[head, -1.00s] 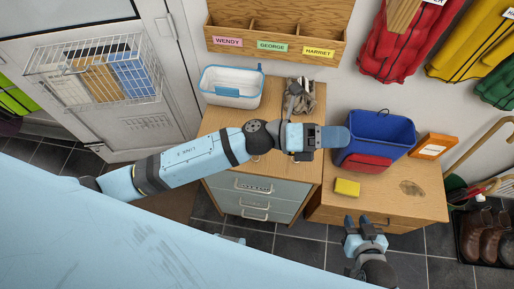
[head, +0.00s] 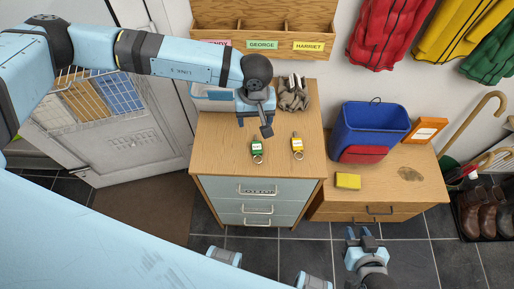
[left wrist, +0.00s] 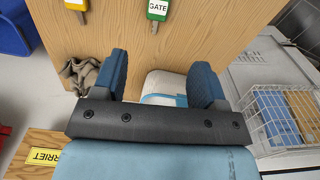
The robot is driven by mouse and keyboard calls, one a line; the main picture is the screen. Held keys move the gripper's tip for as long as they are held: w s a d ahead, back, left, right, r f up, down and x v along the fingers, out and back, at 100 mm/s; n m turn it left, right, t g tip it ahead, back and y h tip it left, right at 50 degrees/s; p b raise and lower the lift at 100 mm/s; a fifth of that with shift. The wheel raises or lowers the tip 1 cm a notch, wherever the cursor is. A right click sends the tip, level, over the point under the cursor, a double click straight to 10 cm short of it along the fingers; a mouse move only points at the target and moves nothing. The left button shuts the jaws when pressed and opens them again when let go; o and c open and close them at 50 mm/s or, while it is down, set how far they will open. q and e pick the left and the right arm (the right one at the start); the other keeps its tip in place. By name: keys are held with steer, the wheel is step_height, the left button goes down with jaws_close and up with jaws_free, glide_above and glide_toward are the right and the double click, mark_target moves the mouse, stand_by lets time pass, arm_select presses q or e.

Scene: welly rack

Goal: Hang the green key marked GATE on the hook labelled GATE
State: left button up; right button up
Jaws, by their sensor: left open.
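The green key (head: 257,149) lies on the wooden top of the drawer cabinet, its ring towards the front edge. Its tag reads GATE in the left wrist view (left wrist: 158,9), where the frame's top edge cuts it off. My left gripper (head: 267,131) is open and empty, just behind the green key in the head view and apart from it. Both its fingers show spread in the left wrist view (left wrist: 160,80). My right gripper (head: 362,236) is open and empty, low in front of the bench. I see no hook labelled GATE in either view.
A yellow key (head: 297,145) lies right of the green one. Grey gloves (head: 294,95) and a partly hidden white tub (head: 212,104) are behind. A wire basket (head: 85,103) hangs at left.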

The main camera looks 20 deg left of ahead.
arm_select(q)
steer(key=p, duration=0.1)
glide_above(257, 146)
steer(key=f, duration=0.7)
steer(key=shift+w+a+f, duration=0.1)
steer(key=shift+a+f, duration=0.15)
steer(key=shift+f, duration=0.1)
steer(key=f+p, duration=0.1)
steer(key=f, duration=0.3)
steer(key=shift+d+f, duration=0.1)
steer(key=shift+d, duration=0.1)
steer(key=shift+f, duration=0.55)
steer(key=c, duration=1)
